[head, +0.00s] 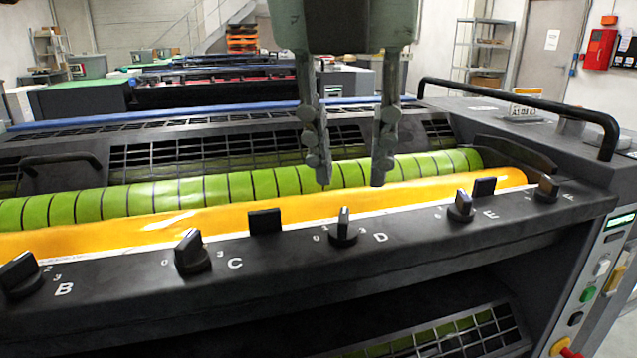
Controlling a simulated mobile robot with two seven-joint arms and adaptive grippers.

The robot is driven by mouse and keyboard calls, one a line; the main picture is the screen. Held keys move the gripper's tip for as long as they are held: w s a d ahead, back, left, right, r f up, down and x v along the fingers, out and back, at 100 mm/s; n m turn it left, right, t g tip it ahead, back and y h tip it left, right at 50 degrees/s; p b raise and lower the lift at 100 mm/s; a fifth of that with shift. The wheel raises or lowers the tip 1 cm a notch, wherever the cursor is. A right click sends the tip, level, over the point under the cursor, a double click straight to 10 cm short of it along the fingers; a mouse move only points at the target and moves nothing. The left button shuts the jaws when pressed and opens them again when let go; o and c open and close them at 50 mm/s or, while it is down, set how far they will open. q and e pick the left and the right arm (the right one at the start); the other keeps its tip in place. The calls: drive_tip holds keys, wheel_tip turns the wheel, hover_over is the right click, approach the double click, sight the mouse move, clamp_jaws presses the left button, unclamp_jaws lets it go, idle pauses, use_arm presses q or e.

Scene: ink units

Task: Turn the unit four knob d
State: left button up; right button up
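Knob D (343,230) is a black rotary knob with a pale grip on the front rail, left of the letter D, with small 0 and 3 marks. Its grip stands roughly upright in the picture. My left gripper (351,184) hangs down from the top of the head view, fingers spread wide. Its fingertips appear above knob D, over the green and yellow rollers. They are apart from the knob, and nothing is between them. The exact depth gap is hard to judge. My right gripper is not in view.
Knob C (192,252) and knob B (22,278) are to the left; knob E (461,206) and knob F (546,188) are to the right. A black block (265,220) stands between C and D. A black handrail (525,100) rises at the right.

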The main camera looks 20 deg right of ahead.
sight(344, 215)
use_arm(q)
drive_tip(key=x, duration=0.6)
drive_tip(key=shift+w+a+p, duration=0.2)
drive_tip(key=shift+w+p, duration=0.2)
drive_tip(key=shift+w, duration=0.05)
drive_tip(key=shift+w+d+f+t, duration=0.1)
drive_tip(key=shift+w+f+t, duration=0.2)
drive_tip(key=shift+f, duration=0.35)
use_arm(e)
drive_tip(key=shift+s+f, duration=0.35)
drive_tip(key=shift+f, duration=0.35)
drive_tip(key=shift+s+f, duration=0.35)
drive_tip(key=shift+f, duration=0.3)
use_arm(q)
clamp_jaws()
